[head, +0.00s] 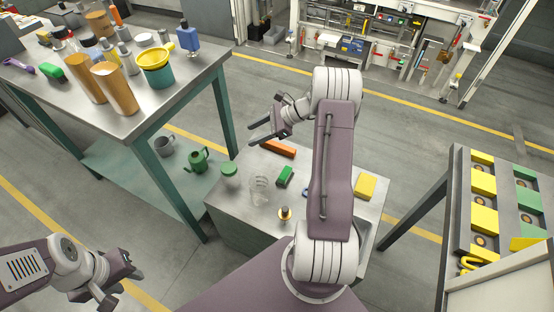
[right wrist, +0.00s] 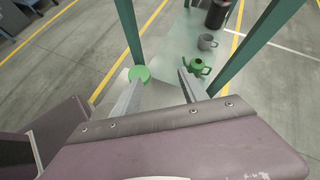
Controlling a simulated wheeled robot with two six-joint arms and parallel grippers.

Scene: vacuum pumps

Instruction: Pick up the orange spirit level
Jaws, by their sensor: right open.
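The orange spirit level (head: 280,148) lies on the grey metal top of a small table (head: 236,205), near its back edge, in the head view. My right gripper (head: 256,132) is open and empty, up and left of the level in the picture, with its fingers pointing left. The gap between them in the right wrist view (right wrist: 158,90) is also empty of the level, which I cannot make out in that view. My left gripper (head: 122,283) hangs over the floor at the lower left, far from the level; its jaw state is unclear.
On the small table are a green-lidded jar (head: 229,173), a clear glass (head: 259,189), a green block (head: 286,176), a yellow block (head: 365,186) and a dark-topped bottle (head: 285,213). A crowded workbench (head: 150,108) stands left, with a green watering can (head: 197,160) on its lower shelf.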

